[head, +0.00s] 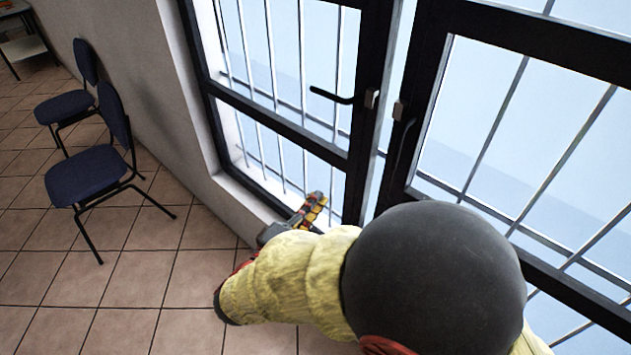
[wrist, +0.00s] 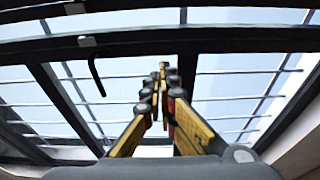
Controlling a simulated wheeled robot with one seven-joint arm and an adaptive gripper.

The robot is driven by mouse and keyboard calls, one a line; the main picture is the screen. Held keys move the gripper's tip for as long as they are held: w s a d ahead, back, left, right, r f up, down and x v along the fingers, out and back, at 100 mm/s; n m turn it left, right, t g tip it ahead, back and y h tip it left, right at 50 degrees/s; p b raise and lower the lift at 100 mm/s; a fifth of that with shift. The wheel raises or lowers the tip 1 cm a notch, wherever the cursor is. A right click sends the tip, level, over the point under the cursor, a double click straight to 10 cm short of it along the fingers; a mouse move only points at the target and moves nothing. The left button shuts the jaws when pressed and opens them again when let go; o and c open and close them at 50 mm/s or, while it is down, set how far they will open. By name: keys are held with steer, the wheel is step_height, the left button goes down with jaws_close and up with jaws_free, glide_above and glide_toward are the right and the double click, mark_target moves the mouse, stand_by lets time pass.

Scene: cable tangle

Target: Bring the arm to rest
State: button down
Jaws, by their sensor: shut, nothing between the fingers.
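My gripper (head: 309,209) is at the end of my arm, in front of the lower part of the black-framed window in the head view. My arm, in a yellow cover with a dark round joint, hides part of the window and floor. In the wrist view my gripper (wrist: 163,72) has its yellow and black fingers drawn together at the tips, with nothing between them. It points at the window frame and bars. I cannot tell how far the fingertips are from the frame.
The barred window (head: 290,135) has black handles and stands close to my arm. Two dark blue chairs (head: 88,172) stand along the wall at the left. A table (head: 22,46) is at the far left corner. The tiled floor (head: 150,265) in front of the chairs is clear.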

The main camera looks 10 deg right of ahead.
steer(key=shift+s+a, duration=0.2)
steer(key=shift+s, duration=1.05)
